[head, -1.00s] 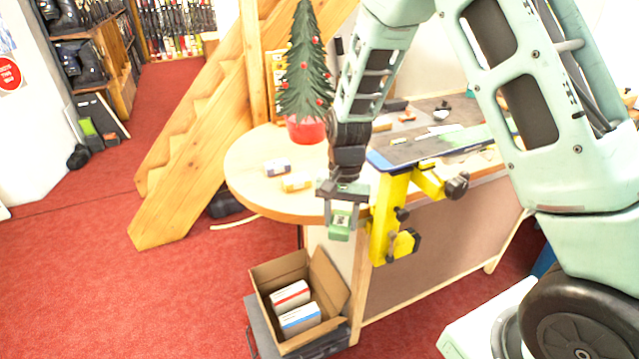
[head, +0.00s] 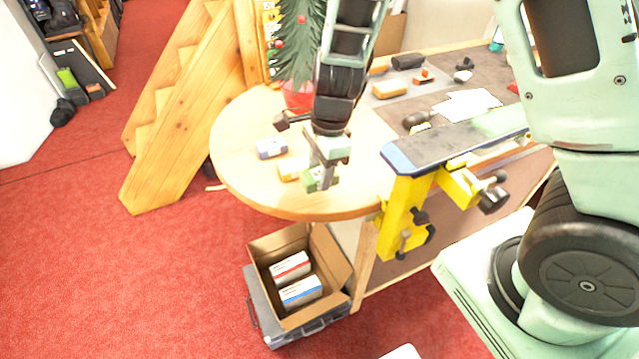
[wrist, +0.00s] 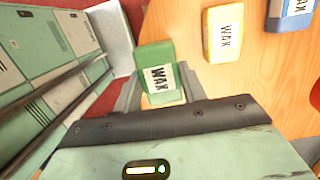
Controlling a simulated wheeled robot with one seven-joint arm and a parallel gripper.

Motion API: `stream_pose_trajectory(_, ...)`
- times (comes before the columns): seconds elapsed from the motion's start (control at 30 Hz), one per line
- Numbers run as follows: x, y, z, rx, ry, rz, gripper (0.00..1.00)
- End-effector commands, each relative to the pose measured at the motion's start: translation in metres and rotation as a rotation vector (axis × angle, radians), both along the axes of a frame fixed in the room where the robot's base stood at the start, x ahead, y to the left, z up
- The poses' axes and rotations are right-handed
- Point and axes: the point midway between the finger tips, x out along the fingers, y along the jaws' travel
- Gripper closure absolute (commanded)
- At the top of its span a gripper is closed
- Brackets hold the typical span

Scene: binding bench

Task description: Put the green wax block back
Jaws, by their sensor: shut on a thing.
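The green wax block (head: 316,180) is between the fingers of my gripper (head: 322,178), which is shut on it over the front part of the round wooden table (head: 240,182). In the wrist view the green wax block (wrist: 155,66) shows its WAX label, near the table's edge. I cannot tell whether it touches the tabletop. A yellow wax block (head: 291,168) lies on the table just left of it, apart from it. A blue wax block (head: 271,148) lies further back and left.
An open cardboard box (head: 337,262) with two small cartons stands on a grey case below the table. A yellow clamp (head: 405,215) and a ski-like board (head: 450,143) are right of my gripper. A small tree in a red pot (head: 298,95) stands behind.

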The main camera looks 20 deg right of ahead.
Motion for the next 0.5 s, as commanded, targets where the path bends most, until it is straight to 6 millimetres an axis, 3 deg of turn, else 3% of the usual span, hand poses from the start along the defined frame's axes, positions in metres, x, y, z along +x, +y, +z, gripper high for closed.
stream_pose_trajectory(0.4,0.0,-0.001,-0.045,0.0,0.001,-0.001,0.8)
stream_pose_trajectory(0.5,0.001,0.0,-0.046,0.001,-0.001,0.003,0.8)
